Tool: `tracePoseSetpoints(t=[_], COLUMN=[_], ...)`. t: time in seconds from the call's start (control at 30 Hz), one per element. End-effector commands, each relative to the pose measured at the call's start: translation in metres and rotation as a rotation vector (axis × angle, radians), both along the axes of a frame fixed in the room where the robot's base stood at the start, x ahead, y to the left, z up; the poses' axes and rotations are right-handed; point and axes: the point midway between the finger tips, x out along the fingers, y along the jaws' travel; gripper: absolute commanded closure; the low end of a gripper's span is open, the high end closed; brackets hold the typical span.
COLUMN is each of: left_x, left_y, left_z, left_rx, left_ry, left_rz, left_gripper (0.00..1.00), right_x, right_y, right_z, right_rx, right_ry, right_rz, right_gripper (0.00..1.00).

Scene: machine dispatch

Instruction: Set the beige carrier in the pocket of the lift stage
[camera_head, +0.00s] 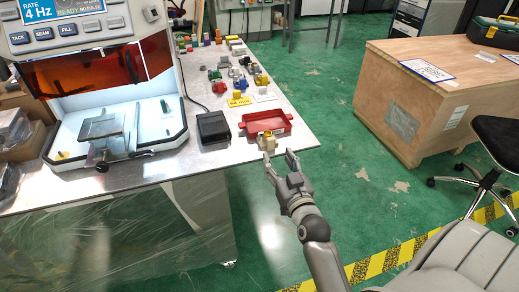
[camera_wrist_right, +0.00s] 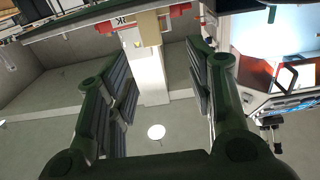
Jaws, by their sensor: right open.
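A beige block (camera_head: 268,140), which looks like the carrier, is at the front edge of the red tray (camera_head: 282,124). It also shows in the right wrist view (camera_wrist_right: 149,28), ahead of the fingers and beside red tray parts. My right gripper (camera_head: 280,158) is open and empty, just off the table's front edge and close to the block. Its two fingers show spread apart in the wrist view (camera_wrist_right: 160,70). A grey platform (camera_head: 102,127), probably the lift stage, stands inside the lit machine chamber; its pocket cannot be made out. My left gripper is not in view.
A black box (camera_head: 212,127) stands between the machine (camera_head: 88,50) and the red tray. Several small coloured parts lie farther back on the table (camera_head: 205,163). A wooden crate (camera_head: 440,110) and a black chair (camera_head: 495,140) stand at the right. Green floor between is free.

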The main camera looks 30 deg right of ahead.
Motion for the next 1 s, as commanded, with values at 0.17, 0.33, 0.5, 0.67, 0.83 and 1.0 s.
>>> tracePoseSetpoints(t=[0.17,0.33,0.5,0.67,0.83,1.0], left_x=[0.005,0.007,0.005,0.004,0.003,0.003], left_y=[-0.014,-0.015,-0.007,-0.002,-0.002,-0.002], left_z=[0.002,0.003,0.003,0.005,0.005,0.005], left_rx=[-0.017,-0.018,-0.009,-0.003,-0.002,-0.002], left_ry=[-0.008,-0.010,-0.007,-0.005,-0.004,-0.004], left_rz=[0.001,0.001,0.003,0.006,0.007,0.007], left_gripper=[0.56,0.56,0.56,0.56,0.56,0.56], right_x=[0.028,0.042,0.054,0.076,0.091,0.093], right_y=[-0.007,-0.011,-0.016,-0.028,-0.031,-0.032], right_z=[0.001,0.000,0.001,0.003,0.001,0.001], right_rx=[0.001,0.000,0.001,0.002,0.001,0.001], right_ry=[0.000,0.002,0.001,0.000,0.003,0.003], right_rz=[0.000,0.001,0.001,0.001,0.001,0.001], right_gripper=[0.52,0.52,0.52,0.52,0.52,0.52])
